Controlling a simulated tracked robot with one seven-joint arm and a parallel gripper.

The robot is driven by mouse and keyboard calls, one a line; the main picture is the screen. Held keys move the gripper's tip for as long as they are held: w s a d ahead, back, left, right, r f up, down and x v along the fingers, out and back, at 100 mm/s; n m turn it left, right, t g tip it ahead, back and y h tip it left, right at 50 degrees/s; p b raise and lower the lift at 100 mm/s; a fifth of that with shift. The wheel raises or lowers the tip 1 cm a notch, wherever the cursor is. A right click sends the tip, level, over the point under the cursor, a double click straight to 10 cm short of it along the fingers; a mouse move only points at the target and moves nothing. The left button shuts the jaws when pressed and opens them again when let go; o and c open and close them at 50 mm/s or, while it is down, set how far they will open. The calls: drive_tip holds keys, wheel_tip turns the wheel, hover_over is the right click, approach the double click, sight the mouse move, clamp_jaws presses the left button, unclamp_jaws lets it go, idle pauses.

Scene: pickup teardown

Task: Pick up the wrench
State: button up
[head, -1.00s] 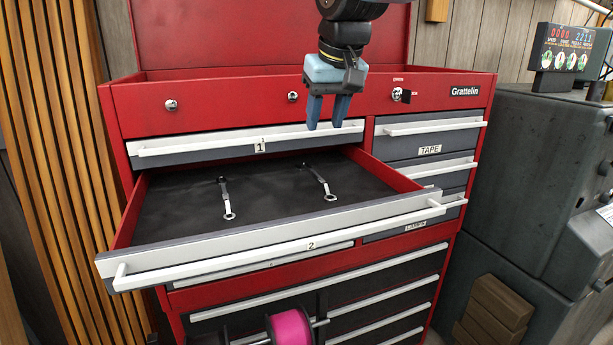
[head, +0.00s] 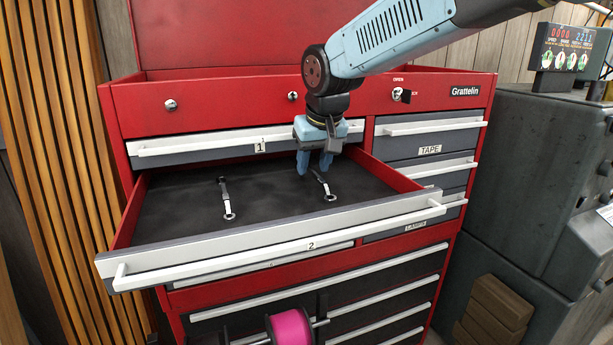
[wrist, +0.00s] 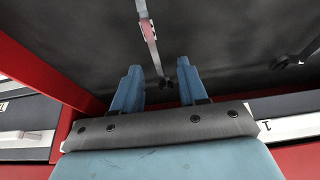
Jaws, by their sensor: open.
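Two wrenches lie in the open drawer of the red tool chest. The right wrench (head: 325,188) lies just below my gripper (head: 314,174), its far end partly hidden by the fingers. The left wrench (head: 226,199) lies apart from it to the left. In the wrist view, a wrench (wrist: 149,32) runs down from the top edge, its near end between the blue fingertips of my gripper (wrist: 160,85). Part of another wrench (wrist: 301,54) shows at the right edge. My gripper is open and points down into the drawer; whether it touches the wrench I cannot tell.
The open drawer (head: 158,229) has a dark liner and red side walls; its right wall is near my gripper. The shut drawer labelled 1 (head: 196,147) is just behind my gripper. A pink spool (head: 289,327) stands in front, and a grey machine (head: 530,160) is at right.

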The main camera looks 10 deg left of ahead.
drive_tip(key=shift+x, duration=0.9)
drive_tip(key=shift+f, duration=0.1)
drive_tip(key=shift+c, duration=0.3)
clamp_jaws()
